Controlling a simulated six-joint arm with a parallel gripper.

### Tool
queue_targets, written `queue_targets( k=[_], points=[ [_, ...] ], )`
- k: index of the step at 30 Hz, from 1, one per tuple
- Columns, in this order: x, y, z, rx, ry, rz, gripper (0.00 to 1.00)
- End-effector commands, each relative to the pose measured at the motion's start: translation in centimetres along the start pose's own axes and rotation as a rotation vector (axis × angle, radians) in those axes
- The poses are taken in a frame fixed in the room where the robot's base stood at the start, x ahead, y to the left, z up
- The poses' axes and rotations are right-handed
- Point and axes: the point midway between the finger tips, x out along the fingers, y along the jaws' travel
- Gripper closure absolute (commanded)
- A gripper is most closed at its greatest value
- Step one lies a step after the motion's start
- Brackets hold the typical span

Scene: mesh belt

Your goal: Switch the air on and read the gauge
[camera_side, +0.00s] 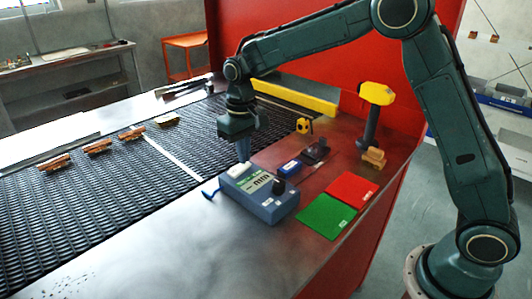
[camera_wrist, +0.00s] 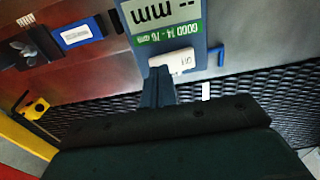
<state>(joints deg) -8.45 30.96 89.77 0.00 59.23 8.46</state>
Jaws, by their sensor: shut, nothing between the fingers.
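A blue-grey gauge box (camera_side: 265,206) sits on the metal edge beside the belt, with a dark knob (camera_side: 279,187) and a white tab (camera_side: 236,170) on top. In the wrist view, its display (camera_wrist: 160,12) shows dashes and "mm" above a green "GOOD 14-16 mm" strip (camera_wrist: 167,34). The white tab (camera_wrist: 178,60) bears small lettering, hard to read. A blue lever (camera_side: 211,190) sticks out at the box's left; it also shows in the wrist view (camera_wrist: 215,55). My gripper (camera_side: 244,158) is shut and empty, pointing down at the tab's edge; I cannot tell whether it touches.
Brown pieces (camera_side: 98,146) lie on the dark mesh belt (camera_side: 110,185). Right of the box are a blue block (camera_side: 290,168), a black clamp-like item (camera_side: 316,150), a yellow-headed tool (camera_side: 376,94), and green (camera_side: 327,216) and red (camera_side: 351,188) mats. The front metal surface (camera_side: 180,245) is clear.

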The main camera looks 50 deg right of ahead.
Motion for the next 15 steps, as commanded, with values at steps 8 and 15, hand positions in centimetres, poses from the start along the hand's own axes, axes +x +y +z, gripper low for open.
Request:
queue_targets(
  k=[8, 15],
  points=[
    [0.32, 0.0, 0.01, 0.0, -0.001, 0.0, 1.0],
    [0.57, 0.0, 0.03, 0.0, -0.001, 0.0, 1.0]
  ],
)
